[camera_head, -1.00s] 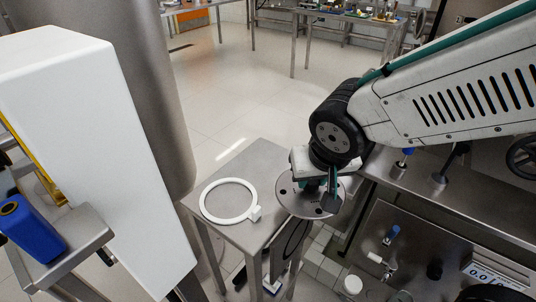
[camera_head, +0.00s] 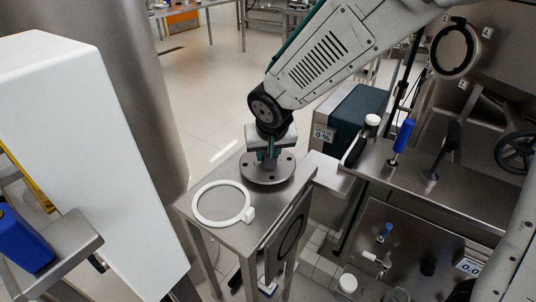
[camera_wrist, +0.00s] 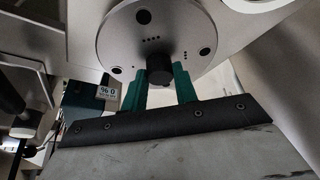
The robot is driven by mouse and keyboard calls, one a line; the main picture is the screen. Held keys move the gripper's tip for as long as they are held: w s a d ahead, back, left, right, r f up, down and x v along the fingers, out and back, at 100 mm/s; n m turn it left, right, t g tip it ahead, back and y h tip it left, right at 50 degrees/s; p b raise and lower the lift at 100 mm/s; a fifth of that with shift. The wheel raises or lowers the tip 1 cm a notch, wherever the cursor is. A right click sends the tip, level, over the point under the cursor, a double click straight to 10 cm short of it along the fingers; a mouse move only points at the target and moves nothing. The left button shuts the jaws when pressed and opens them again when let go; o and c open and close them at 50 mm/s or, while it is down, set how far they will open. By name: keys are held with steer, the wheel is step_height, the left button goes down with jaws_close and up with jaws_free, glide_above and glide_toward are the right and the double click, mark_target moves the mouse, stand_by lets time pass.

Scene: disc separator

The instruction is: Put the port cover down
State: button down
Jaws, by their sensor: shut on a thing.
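The port cover (camera_head: 287,173) is a round grey metal disc with holes and a dark central knob. In the head view it is at the right rear part of the small metal table (camera_head: 205,232); whether it touches the top I cannot tell. My gripper (camera_head: 268,160) is above the disc, shut on its knob. In the wrist view the disc (camera_wrist: 150,30) fills the top, and the green fingers of my gripper (camera_wrist: 160,80) close around the black knob.
A white ring clamp (camera_head: 197,207) lies on the table left of the disc. A machine panel with blue (camera_head: 403,135) and black handles stands to the right, with an open round port (camera_head: 452,50). A white box-shaped column (camera_head: 90,150) stands at the left.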

steer(key=shift+f, duration=0.4)
steer(key=shift+f, duration=0.2)
steer(key=c, duration=1.1)
jaws_free()
steer(key=shift+r, duration=0.15)
steer(key=v, duration=1.2)
steer(key=s+d+r, duration=0.3)
steer(key=s+d, duration=0.1)
steer(key=d, duration=0.6)
steer(key=s+d+g, duration=0.1)
steer(key=s+d, duration=0.5)
steer(key=s, duration=0.3)
steer(key=s+d+m+g, duration=0.1)
steer(key=s+d+g, duration=0.1)
steer(key=s+d, duration=0.4)
steer(key=s, duration=0.3)
steer(key=shift+h, duration=0.3)
